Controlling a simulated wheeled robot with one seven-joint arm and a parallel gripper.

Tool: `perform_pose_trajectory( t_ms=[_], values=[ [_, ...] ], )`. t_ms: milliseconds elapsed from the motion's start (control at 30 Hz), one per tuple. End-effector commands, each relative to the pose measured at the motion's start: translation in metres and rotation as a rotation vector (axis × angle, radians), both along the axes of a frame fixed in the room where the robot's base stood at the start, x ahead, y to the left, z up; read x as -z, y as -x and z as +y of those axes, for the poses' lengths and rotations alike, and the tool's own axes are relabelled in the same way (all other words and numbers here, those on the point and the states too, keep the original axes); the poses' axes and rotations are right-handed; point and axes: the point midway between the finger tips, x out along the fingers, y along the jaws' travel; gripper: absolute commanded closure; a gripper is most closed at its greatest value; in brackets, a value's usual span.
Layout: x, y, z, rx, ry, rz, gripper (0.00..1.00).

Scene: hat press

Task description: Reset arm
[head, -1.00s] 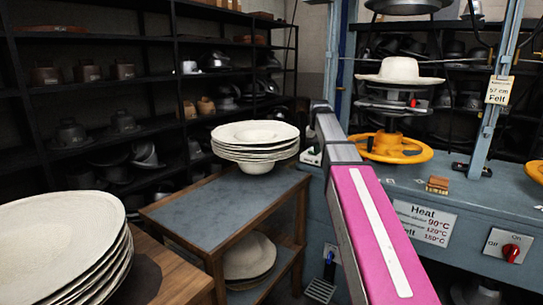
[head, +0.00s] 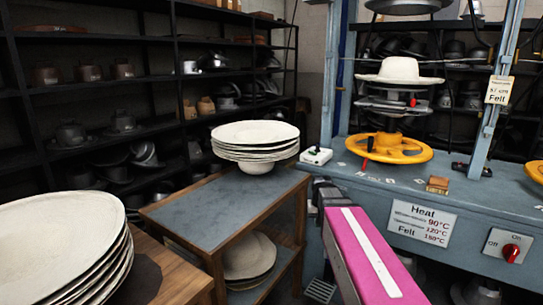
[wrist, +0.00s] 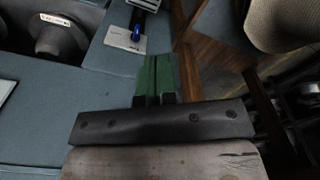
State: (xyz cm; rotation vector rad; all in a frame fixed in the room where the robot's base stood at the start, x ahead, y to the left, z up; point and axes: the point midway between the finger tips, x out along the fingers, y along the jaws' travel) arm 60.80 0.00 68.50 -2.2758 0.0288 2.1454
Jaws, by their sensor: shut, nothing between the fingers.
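My pink arm (head: 372,258) reaches forward from the bottom of the head view, low in front of the blue press table. In the head view I cannot make out the fingers at its far end. In the wrist view my gripper (wrist: 153,76) shows two green fingers pressed together, with nothing between them. The fingers point at a blue bench-side surface with a white plate and a blue part (wrist: 136,33). I cannot tell how close they are to it.
A white-grey hat (head: 399,70) sits on the press above a yellow handwheel (head: 390,149). A small wooden-framed table (head: 222,219) bears a stack of pale hats (head: 255,135). More pale hats (head: 60,240) stand at the left. Dark shelves (head: 90,88) line the back.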

Motion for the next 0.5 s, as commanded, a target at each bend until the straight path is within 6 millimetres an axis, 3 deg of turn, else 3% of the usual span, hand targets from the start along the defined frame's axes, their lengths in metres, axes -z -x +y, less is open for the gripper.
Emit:
perform_pose_trajectory(
  t_ms=[33,300,500],
  values=[
    [0.017,0.021,0.000,-0.003,0.000,0.010,1.00],
    [0.083,0.094,0.000,-0.015,-0.002,0.040,1.00],
    [0.107,0.125,0.000,-0.021,-0.003,0.052,1.00]
  ],
)
